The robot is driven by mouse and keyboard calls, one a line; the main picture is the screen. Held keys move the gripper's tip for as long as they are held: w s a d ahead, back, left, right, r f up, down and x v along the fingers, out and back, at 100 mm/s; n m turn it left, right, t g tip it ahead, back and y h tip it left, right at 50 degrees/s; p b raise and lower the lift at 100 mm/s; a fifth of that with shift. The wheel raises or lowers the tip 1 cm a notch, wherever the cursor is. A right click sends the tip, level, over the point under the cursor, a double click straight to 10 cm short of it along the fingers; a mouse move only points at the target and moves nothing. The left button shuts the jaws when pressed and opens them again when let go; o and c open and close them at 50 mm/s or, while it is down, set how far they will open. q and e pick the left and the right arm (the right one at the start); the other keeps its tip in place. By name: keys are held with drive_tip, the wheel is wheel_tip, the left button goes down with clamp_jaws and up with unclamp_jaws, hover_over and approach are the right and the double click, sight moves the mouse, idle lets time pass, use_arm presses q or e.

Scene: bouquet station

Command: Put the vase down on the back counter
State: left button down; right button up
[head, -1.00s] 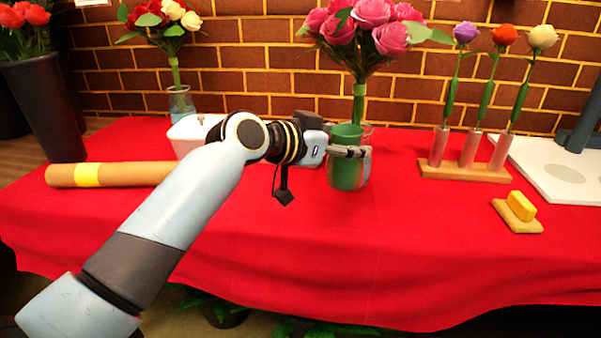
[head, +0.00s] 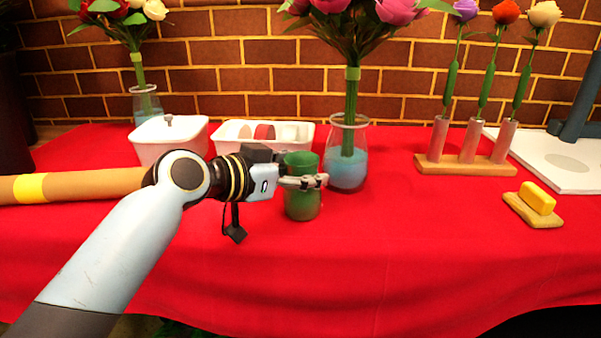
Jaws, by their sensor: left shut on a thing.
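My left gripper (head: 306,182) is shut on a green vase (head: 302,204), its fingers around the upper part. The vase is upright and looks empty of flowers. It is over the front part of the red-covered counter (head: 400,250), which stands against a brick wall. I cannot tell whether its base touches the cloth. A clear glass vase (head: 347,172) with blue filling and pink roses (head: 350,15) stands just behind and to the right of it, apart in the picture. My right gripper is not in view.
A brown roll (head: 85,185) lies left. A wooden tube rack (head: 465,163) with single flowers, a yellow block (head: 537,197) and a white board (head: 565,172) are right. The front-middle cloth is clear.

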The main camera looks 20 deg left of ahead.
use_arm(q)
drive_tip(key=c, duration=0.9)
unclamp_jaws()
drive_tip(key=shift+w+f, duration=0.1)
drive_tip(key=shift+f, duration=0.05)
drive_tip(key=o, duration=0.4)
drive_tip(key=shift+o, duration=0.2)
drive_tip(key=shift+r, duration=0.25)
drive_tip(key=p+v, duration=0.2)
drive_tip(key=v, duration=1)
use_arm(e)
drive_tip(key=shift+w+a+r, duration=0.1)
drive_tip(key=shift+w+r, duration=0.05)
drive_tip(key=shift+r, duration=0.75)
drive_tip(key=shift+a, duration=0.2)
use_arm(q)
drive_tip(key=shift+f, duration=0.15)
